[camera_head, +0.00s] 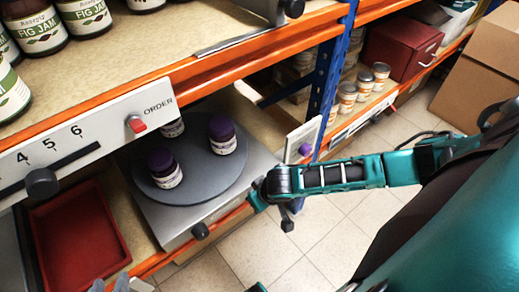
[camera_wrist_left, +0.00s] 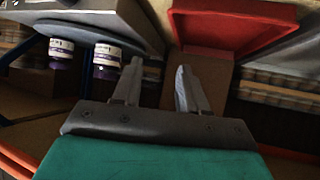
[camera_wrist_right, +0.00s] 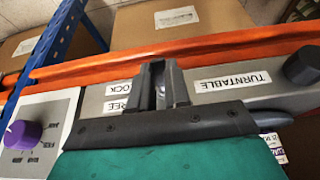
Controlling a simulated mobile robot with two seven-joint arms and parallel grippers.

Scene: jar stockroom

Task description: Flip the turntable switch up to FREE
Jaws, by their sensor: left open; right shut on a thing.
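The turntable (camera_head: 205,188) is a grey disc on a metal base, carrying purple-lidded jars (camera_head: 166,170). In the right wrist view its front panel is upside down, with a TURNTABLE label (camera_wrist_right: 232,82) and FREE (camera_wrist_right: 118,107) and LOCK (camera_wrist_right: 120,88) labels. My right gripper (camera_wrist_right: 160,75) is shut on the switch between these labels. The fingers mostly hide the switch, so I cannot tell its position. In the head view my right gripper is at the base's front right edge. My left gripper (camera_head: 110,285) is open and empty near the red tray (camera_head: 78,240); its fingers (camera_wrist_left: 157,80) are apart.
A black knob (camera_head: 200,230) sticks out of the base's front. An ORDER panel (camera_head: 90,135) with a slider hangs on the orange shelf beam above. A blue post (camera_head: 328,80) and a panel with a purple knob (camera_wrist_right: 22,135) stand beside the base. The floor in front is clear.

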